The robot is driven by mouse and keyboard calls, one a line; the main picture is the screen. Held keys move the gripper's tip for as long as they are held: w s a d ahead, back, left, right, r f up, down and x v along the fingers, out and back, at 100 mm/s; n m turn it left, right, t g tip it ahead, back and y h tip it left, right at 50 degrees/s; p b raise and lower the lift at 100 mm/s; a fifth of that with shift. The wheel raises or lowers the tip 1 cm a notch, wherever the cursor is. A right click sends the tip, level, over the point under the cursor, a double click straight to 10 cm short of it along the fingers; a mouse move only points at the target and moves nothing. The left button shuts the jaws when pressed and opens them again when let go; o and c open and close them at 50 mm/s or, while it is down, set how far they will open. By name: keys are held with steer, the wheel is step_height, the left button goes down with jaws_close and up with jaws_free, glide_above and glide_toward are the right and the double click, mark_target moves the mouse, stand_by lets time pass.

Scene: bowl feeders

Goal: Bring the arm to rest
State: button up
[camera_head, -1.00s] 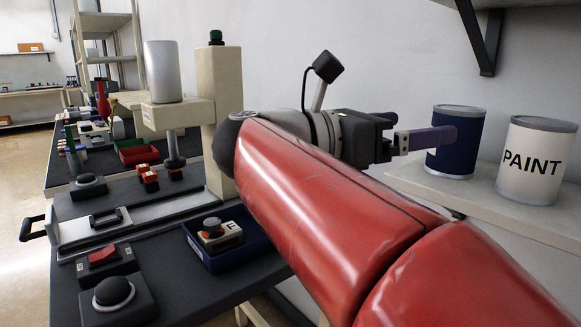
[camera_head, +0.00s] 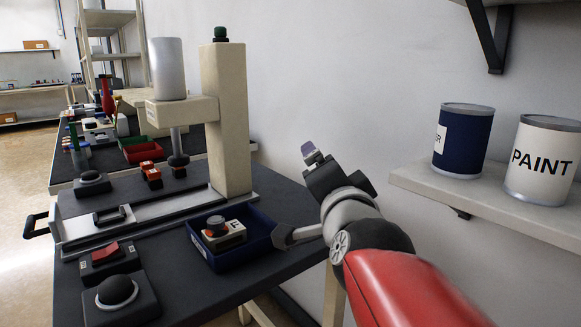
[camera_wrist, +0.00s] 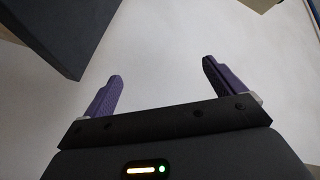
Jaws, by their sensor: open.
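My gripper (camera_head: 309,150) is at the end of my red arm, raised in front of the wall, between the dark bench and the shelf with the cans. It points up and away from the bench. In the wrist view my gripper (camera_wrist: 162,88) shows two purple fingers spread wide apart with nothing between them, only pale wall behind. In the head view the fingers are small and partly hidden by the gripper body.
A shelf (camera_head: 420,183) at right holds a blue can (camera_head: 462,142) and a white paint can (camera_head: 540,160). The bench (camera_head: 180,285) at left carries a cream press column (camera_head: 228,120) and a blue tray (camera_head: 205,252) with a device (camera_head: 224,232) in it.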

steer(key=s+d+f+n+g, duration=0.3)
steer(key=s+f+g, duration=0.1)
steer(key=f, duration=0.4)
steer(key=s+d+f+n+g+h, duration=0.1)
steer(key=s+d+f+n+g, duration=0.2)
steer(key=s+f, duration=0.4)
steer(key=s+d+f+n+g, duration=0.3)
steer(key=s+f+n+g, duration=0.1)
steer(key=f, duration=0.5)
steer(key=shift+s+d+g+h, duration=0.25)
steer(key=shift+s+g, duration=0.25)
steer(key=shift+s, duration=0.75)
